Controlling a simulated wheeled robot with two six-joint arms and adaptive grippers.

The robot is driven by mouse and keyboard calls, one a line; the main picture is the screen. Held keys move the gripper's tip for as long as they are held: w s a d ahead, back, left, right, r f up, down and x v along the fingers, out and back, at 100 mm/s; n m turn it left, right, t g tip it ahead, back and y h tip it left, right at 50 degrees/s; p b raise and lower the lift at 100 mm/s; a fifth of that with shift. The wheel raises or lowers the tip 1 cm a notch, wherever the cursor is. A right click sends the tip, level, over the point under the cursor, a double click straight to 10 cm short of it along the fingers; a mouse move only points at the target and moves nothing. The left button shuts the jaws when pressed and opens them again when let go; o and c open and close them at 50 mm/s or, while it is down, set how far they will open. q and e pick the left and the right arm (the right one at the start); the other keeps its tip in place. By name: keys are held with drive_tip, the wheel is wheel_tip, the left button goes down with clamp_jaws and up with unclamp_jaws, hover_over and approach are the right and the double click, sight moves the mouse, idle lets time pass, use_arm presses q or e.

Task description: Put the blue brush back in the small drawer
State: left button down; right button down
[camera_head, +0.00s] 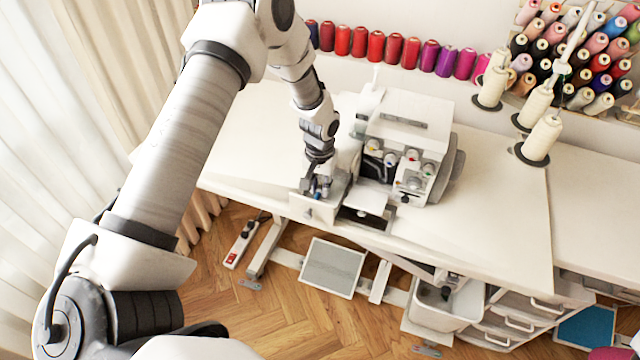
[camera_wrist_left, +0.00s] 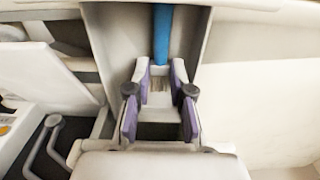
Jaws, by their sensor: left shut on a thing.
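My left gripper (camera_head: 321,186) reaches down into the small drawer (camera_head: 306,210), which is pulled out at the left front of the white sewing machine (camera_head: 408,128). In the left wrist view, the gripper's purple-padded fingers (camera_wrist_left: 160,98) are shut on the blue brush (camera_wrist_left: 162,36) near its bristle end. The blue handle runs away between the walls of the small drawer (camera_wrist_left: 106,32). The brush is hard to make out in the head view. I cannot tell whether it touches the drawer's floor. My right gripper is not in view.
The white table (camera_head: 490,215) has free room right of the machine. Thread cones (camera_head: 540,138) stand on the right, and a row of spools (camera_head: 390,47) lines the back.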

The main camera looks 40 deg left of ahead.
use_arm(q)
drive_tip(key=c, duration=0.9)
unclamp_jaws()
drive_tip(key=shift+c, duration=0.2)
drive_tip(key=shift+r, duration=0.1)
wheel_tip(320, 180, up, 12)
